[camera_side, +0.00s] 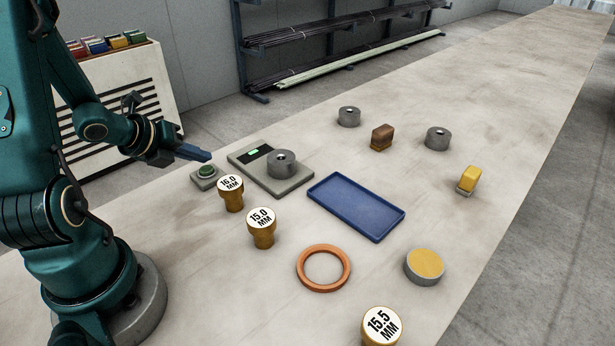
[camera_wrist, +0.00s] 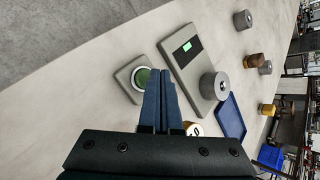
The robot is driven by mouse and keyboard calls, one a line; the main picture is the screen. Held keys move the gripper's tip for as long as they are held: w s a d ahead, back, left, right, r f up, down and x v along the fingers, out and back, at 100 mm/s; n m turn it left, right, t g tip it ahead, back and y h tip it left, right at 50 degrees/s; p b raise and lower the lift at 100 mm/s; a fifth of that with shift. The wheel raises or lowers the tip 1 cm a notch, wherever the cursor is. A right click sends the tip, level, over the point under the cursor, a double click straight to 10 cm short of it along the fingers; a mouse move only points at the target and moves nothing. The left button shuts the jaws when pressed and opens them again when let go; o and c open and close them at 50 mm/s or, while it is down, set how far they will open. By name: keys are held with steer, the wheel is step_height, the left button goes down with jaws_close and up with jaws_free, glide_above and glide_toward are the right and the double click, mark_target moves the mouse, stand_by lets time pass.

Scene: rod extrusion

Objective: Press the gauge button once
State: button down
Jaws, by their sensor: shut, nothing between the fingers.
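The gauge button (camera_side: 206,170) is a round green button on a small grey square base, on the table near my arm. In the wrist view the green button (camera_wrist: 142,79) shows just beyond my fingertips, partly covered by them. My gripper (camera_side: 208,156) is shut and empty, with its blue fingers pointing right, over the button in the side view. In the wrist view my gripper (camera_wrist: 161,73) has its fingers together. I cannot tell whether the tips touch the button. The grey gauge (camera_side: 297,185) with a lit green display stands right beside the button, a grey ring-shaped die (camera_side: 282,164) on it.
Gold plugs marked 16.0 (camera_side: 232,196), 15.0 (camera_side: 262,230) and 15.5 (camera_side: 381,325) stand nearby. A blue tray (camera_side: 354,206), an orange ring (camera_side: 323,268), a yellow-topped grey cylinder (camera_side: 424,266), a brown block (camera_side: 382,138) and grey dies (camera_side: 437,139) lie further right. The far table is clear.

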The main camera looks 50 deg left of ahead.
mark_target(202, 172)
steer(key=shift+f, duration=0.15)
steer(key=shift+f, duration=0.3)
steer(key=shift+f, duration=0.5)
stand_by(0.6)
stand_by(0.4)
steer(key=shift+r, duration=0.9)
steer(key=shift+r, duration=0.15)
steer(key=shift+r, duration=2.4)
